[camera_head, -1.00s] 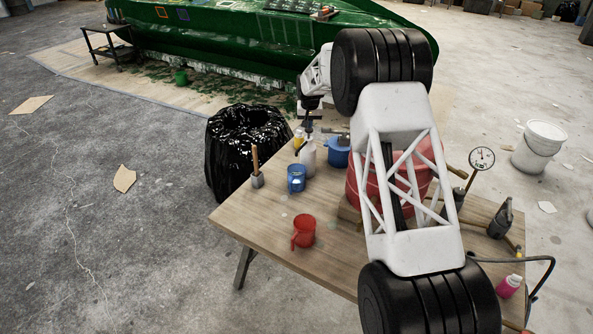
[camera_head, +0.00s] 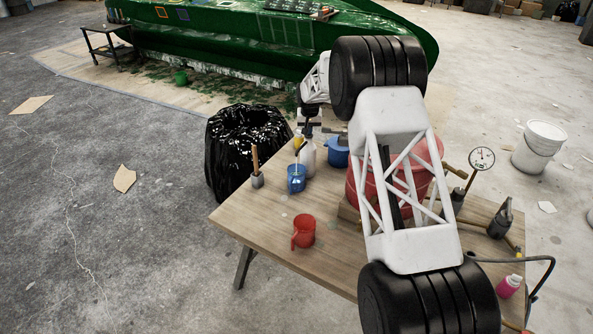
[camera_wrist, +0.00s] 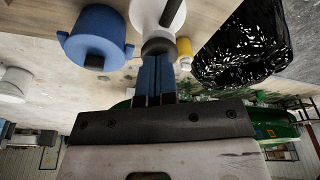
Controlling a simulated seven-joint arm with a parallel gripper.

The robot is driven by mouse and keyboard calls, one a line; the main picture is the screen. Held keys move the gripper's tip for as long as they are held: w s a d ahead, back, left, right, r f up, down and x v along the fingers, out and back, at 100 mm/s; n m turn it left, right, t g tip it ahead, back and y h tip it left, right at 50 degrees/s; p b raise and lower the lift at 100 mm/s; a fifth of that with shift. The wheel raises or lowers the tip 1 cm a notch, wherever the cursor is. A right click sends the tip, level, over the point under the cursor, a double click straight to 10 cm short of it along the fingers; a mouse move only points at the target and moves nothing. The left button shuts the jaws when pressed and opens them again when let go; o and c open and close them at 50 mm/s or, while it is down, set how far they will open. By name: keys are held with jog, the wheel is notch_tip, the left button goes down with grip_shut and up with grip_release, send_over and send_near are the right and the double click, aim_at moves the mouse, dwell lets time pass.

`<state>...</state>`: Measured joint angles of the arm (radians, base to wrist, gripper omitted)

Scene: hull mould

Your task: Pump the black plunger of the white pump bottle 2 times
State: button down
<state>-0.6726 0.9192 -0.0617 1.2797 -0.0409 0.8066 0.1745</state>
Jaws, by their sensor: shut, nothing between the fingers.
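The white pump bottle (camera_head: 308,160) stands upright near the table's back left. Its black plunger (camera_head: 302,144) has a spout pointing left, over a blue cup (camera_head: 296,182). A thin pale streak shows between spout and cup. My gripper (camera_head: 308,131) is above the bottle, partly hidden by my arm. In the wrist view my gripper's blue fingers (camera_wrist: 156,78) are shut and empty, with their tips at the plunger's black head (camera_wrist: 157,46). The tips seem to touch it. The white bottle body (camera_wrist: 170,10) shows beyond.
A brush in a tin (camera_head: 257,178), a red jug (camera_head: 303,231) and a red bucket (camera_head: 358,183) share the table (camera_head: 262,228). A black bin bag (camera_head: 240,150) stands beyond the left edge.

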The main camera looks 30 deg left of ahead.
jog(key=shift+f, duration=0.25)
jog(key=shift+r, duration=2.5)
jog(key=shift+r, duration=0.1)
jog(key=shift+r, duration=2.9)
jog(key=shift+d+r, duration=0.1)
